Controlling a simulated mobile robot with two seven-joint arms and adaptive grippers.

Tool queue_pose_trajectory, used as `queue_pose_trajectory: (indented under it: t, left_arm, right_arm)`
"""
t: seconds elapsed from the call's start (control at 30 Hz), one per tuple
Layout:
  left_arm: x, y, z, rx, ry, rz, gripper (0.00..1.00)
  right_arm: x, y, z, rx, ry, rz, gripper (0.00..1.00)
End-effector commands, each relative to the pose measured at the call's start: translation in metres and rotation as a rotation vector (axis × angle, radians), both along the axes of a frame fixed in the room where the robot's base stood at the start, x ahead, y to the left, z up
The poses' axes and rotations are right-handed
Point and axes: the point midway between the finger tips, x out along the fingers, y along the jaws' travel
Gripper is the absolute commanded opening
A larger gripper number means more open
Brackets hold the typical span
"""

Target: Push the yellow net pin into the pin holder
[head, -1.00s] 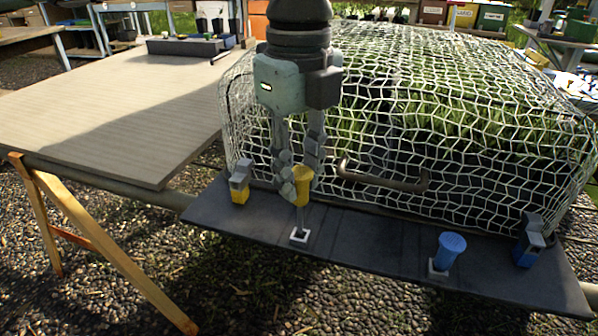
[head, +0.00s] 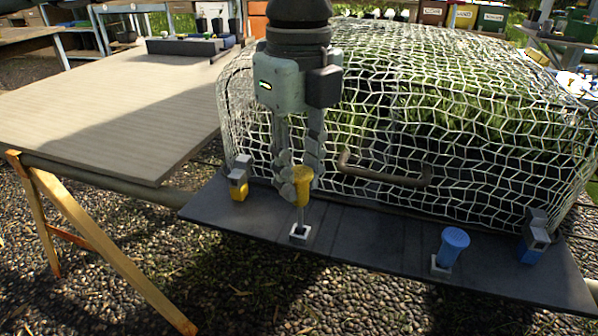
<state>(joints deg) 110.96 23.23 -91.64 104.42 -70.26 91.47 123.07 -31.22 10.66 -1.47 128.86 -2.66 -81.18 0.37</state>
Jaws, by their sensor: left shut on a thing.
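The yellow net pin (head: 302,184) stands upright, its grey shaft reaching down to a small white-rimmed square socket (head: 299,233) on the dark board (head: 350,240). My left gripper (head: 303,182) points down and is shut on the pin's yellow head. I cannot tell how deep the shaft's tip sits in the socket. A yellow holder with a grey top (head: 239,185) stands to the left of the pin. A blue pin (head: 454,242) stands in a similar socket to the right. My right gripper is not in view.
A white net (head: 420,110) over green plants rises just behind the board, with a bent brown handle (head: 385,177) at its front. A blue holder with a grey top (head: 533,240) stands at the board's right end. A bare wooden tabletop (head: 110,105) lies to the left.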

Motion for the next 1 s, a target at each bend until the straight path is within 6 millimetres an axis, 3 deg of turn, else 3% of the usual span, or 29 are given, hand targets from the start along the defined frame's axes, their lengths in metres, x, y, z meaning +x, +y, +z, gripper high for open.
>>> queue_pose_trajectory:
  t: [1.0]
  left_arm:
    - [0.000,0.000,-0.007,0.000,0.000,0.000,0.05]
  right_arm:
    - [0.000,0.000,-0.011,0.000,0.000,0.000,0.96]
